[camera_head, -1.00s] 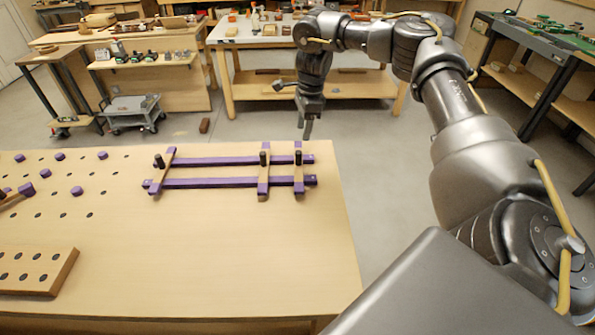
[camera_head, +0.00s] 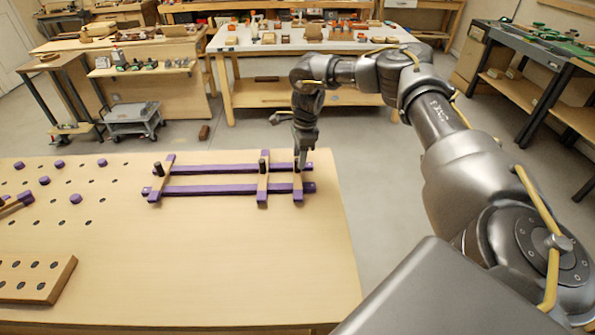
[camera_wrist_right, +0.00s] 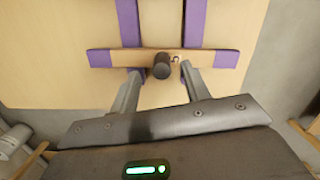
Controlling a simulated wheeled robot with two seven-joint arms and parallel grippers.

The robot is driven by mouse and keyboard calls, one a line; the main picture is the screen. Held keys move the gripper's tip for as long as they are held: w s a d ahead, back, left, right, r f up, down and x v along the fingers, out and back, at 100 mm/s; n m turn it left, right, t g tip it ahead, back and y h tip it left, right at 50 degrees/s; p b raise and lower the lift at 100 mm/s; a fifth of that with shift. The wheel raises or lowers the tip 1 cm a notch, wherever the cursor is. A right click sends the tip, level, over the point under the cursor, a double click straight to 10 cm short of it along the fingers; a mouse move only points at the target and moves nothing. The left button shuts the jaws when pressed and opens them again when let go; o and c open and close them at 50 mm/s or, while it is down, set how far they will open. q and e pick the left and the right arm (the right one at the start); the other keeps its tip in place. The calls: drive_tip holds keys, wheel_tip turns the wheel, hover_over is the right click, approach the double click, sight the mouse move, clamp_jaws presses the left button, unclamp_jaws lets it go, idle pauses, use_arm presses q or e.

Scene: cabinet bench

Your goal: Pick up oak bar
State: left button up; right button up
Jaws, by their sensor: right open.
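Three oak bars with purple ends and dark knobs lie across two long purple rails on the bench: a left bar (camera_head: 160,178), a middle bar (camera_head: 263,190) and a right bar (camera_head: 298,190). In the right wrist view the bar (camera_wrist_right: 110,57) under my gripper lies crosswise, its dark knob (camera_wrist_right: 161,66) near its middle. My right gripper (camera_head: 302,166) is open at the far part of the right bar. In the right wrist view its two fingers (camera_wrist_right: 160,72) stand apart, one to each side of the knob. Whether they touch the bar cannot be told. My left gripper is not in view.
The bench top (camera_head: 210,260) is clear in front of the rails. A board with holes (camera_head: 35,278) lies at the left, and several purple pegs stand in holes behind it. Tables and a grey cart (camera_head: 133,120) stand farther back.

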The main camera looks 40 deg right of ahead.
drive_tip(key=f, duration=0.3)
drive_tip(key=shift+w+a+f+p, duration=0.15)
drive_tip(key=shift+w+f+p, duration=0.1)
drive_tip(key=shift+f+p, duration=0.1)
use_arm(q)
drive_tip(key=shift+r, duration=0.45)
use_arm(e)
clamp_jaws()
drive_tip(key=shift+r, duration=0.1)
